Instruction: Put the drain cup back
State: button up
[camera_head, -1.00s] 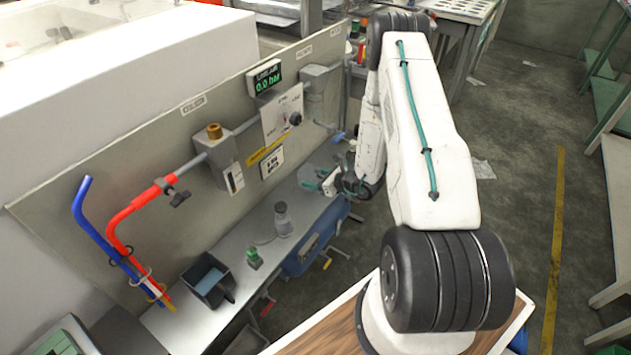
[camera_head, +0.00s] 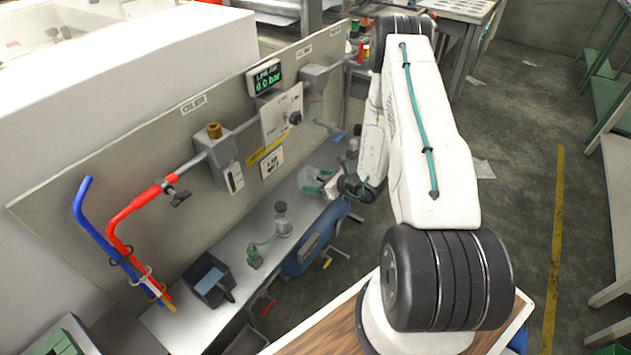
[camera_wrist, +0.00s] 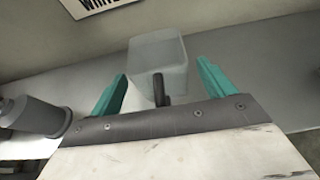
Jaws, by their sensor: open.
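The drain cup (camera_wrist: 158,58) is a clear, pale, box-shaped cup with a dark handle (camera_wrist: 158,90) facing me in the wrist view. It stands on the grey bench below the panel, and its pale shape (camera_head: 322,174) shows faintly in the head view. My gripper (camera_wrist: 165,82) has its teal fingers apart, one on each side of the handle, close to the cup's near face. I cannot tell whether either finger touches it. In the head view my gripper (camera_head: 324,187) is low over the far part of the bench.
A grey cylindrical item (camera_head: 283,220), a small green-topped item (camera_head: 254,256) and a black bin (camera_head: 208,280) stand along the bench (camera_head: 190,325). The panel (camera_head: 110,150) behind carries red and blue pipes, a filter housing (camera_head: 222,160) and a display (camera_head: 264,78) reading 0.0 bar.

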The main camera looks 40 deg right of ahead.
jog(key=v, duration=1.1)
jog(key=w+a+r+n+g+y, duration=0.1)
jog(key=w+a+r+n+y, duration=0.15)
jog(key=a+r+n, duration=0.4)
jog(key=w+a+r+n+g+y, duration=0.1)
jog(key=a+r+n+g+y, duration=0.2)
jog(key=r, duration=0.6)
jog(key=s+a+r+n+g+y, duration=0.2)
jog(key=s+a+r+n+g, duration=0.2)
jog(key=a+r+n, duration=0.55)
jog(key=s+a+r+n+g+h, duration=0.5)
jog(key=s+a+r+n, duration=0.25)
jog(key=s+r, duration=0.5)
jog(key=s+d+r+n+t+h, duration=0.1)
jog(key=s+r+n+h, duration=0.1)
jog(key=s, duration=0.3)
jog(key=s+d+r+n+h, duration=0.2)
jog(key=s+n+h, duration=0.1)
jog(key=s+h, duration=0.2)
jog(key=shift+s+r+t, duration=0.2)
jog(key=shift+s+t, duration=0.2)
jog(key=shift+s, duration=0.3)
jog(key=shift+d+n, duration=0.15)
jog(key=shift+n, duration=0.1)
